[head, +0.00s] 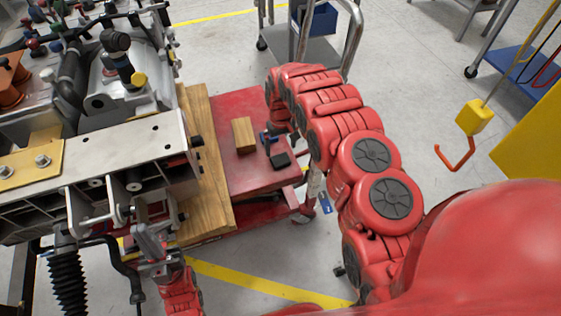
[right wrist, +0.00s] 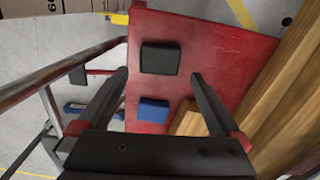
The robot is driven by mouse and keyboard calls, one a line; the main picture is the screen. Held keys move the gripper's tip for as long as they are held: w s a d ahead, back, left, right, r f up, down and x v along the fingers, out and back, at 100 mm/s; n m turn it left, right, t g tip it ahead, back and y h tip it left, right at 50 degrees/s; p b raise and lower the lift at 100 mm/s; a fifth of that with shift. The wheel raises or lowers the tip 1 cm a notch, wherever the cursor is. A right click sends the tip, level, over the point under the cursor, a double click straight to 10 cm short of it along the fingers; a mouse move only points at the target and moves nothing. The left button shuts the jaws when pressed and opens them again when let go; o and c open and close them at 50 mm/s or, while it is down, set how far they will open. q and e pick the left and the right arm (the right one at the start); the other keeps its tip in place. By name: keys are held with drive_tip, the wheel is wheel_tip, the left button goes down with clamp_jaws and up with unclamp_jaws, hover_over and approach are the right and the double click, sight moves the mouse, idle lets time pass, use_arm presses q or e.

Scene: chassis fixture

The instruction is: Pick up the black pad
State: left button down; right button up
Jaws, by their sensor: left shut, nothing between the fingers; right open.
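The black pad (right wrist: 160,58) lies flat on the red cart top. In the right wrist view it shows just beyond and between my right fingertips. In the head view the pad (head: 279,160) lies near the cart's right edge, below my right arm. My right gripper (right wrist: 160,76) is open, with two dark fingers spread apart and nothing between them; in the head view it is partly hidden by its arm. My left gripper (head: 153,243) is shut and empty, low in the head view in front of the metal chassis frame.
A blue block (right wrist: 154,110) and a wooden block (right wrist: 187,121) lie near the pad on the red cart (right wrist: 200,45). Wooden beams (head: 207,170) line the cart's left side, next to the metal chassis (head: 110,150). A yellow pendant (head: 475,117) hangs at right.

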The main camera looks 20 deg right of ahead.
sight(281, 159)
drive_tip(key=shift+f+b, duration=0.55)
drive_tip(key=shift+f, duration=2.9)
drive_tip(key=shift+w+r, duration=0.1)
drive_tip(key=c, duration=1.2)
drive_tip(key=shift+c, duration=0.2)
